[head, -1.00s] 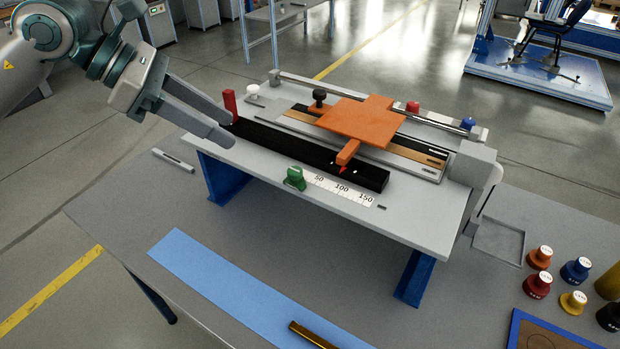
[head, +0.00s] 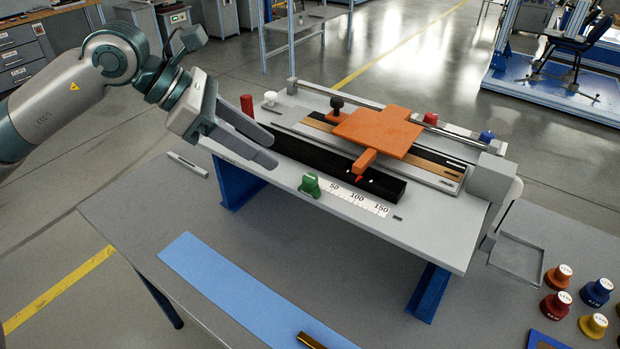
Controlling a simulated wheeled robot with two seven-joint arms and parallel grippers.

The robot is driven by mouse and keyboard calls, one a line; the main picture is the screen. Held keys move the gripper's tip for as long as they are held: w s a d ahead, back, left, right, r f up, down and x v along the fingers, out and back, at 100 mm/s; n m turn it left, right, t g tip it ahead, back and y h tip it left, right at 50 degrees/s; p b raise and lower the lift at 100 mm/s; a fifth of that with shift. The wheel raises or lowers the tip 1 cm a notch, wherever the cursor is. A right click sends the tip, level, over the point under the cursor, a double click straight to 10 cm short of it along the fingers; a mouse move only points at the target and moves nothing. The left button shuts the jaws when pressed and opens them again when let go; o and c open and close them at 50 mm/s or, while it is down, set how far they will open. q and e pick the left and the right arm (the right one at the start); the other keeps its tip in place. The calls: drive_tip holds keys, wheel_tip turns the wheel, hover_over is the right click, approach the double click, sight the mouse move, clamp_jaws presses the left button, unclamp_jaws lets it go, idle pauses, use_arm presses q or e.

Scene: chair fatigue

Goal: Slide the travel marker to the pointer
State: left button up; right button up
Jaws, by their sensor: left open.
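The green travel marker (head: 310,185) stands at the low end of the white printed scale (head: 358,199), along the front edge of the grey bench fixture. The red pointer (head: 359,179) sits under the tip of the orange arm (head: 366,160), near the scale's middle, to the right of the marker. My left gripper (head: 273,152) comes in from the left with its two fingers apart and nothing between them. It is above the left end of the fixture, left of the marker and apart from it. My right gripper is not in view.
A black bar (head: 330,162) runs behind the marker, and a red upright block (head: 247,106) stands at the left end. The orange plate (head: 380,130) sits on the rails. Coloured weights (head: 556,304) are at the right. A blue strip (head: 230,285) lies on the table in front.

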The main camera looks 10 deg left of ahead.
sight(309, 176)
use_arm(q)
drive_tip(key=b+x, duration=0.1)
drive_tip(key=x, duration=0.9)
drive_tip(key=shift+d+f, duration=0.1)
drive_tip(key=shift+d, duration=0.05)
drive_tip(key=shift+b+x, duration=0.3)
drive_tip(key=shift+x, duration=0.6)
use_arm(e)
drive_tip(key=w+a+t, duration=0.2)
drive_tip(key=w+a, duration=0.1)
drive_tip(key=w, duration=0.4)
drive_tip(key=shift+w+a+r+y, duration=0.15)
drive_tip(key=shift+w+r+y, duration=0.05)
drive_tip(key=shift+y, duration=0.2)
use_arm(q)
drive_tip(key=shift+c, duration=0.5)
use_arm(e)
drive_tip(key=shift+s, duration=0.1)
use_arm(q)
clamp_jaws()
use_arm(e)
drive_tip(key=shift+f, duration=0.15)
